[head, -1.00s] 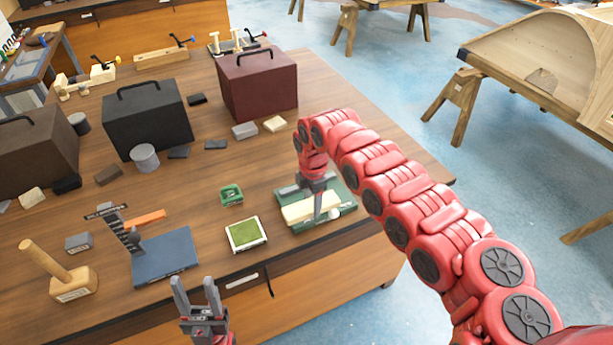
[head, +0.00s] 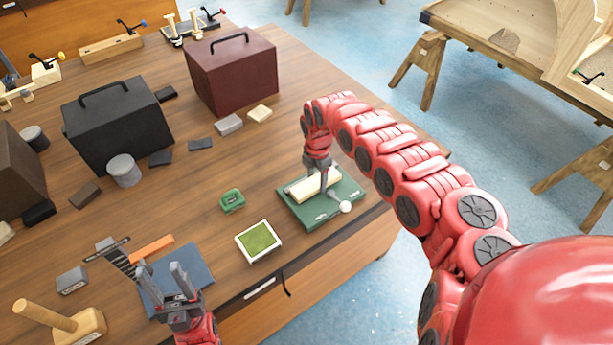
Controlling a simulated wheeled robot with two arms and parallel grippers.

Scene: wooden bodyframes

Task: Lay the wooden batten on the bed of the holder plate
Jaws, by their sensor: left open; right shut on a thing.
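The cream wooden batten (head: 301,189) is at the green holder plate (head: 318,215), toward its far side, slanting up to the right. I cannot tell whether it rests on the bed or hangs just above it. My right gripper (head: 325,186) points down and is shut on the batten, hiding part of it. A grey lever with a white ball end (head: 346,207) shows on the plate's right side, beside the gripper. My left gripper (head: 163,270) is open and empty, fingers up, in front of a blue plate (head: 196,265), well left of the batten.
A white-rimmed tray with a green pad (head: 258,241) and a small green box (head: 232,200) lie left of the holder plate. A grey toothed post (head: 117,257), an orange bar (head: 151,248) and a mallet (head: 62,322) stand left. Toolboxes (head: 232,72) fill the back.

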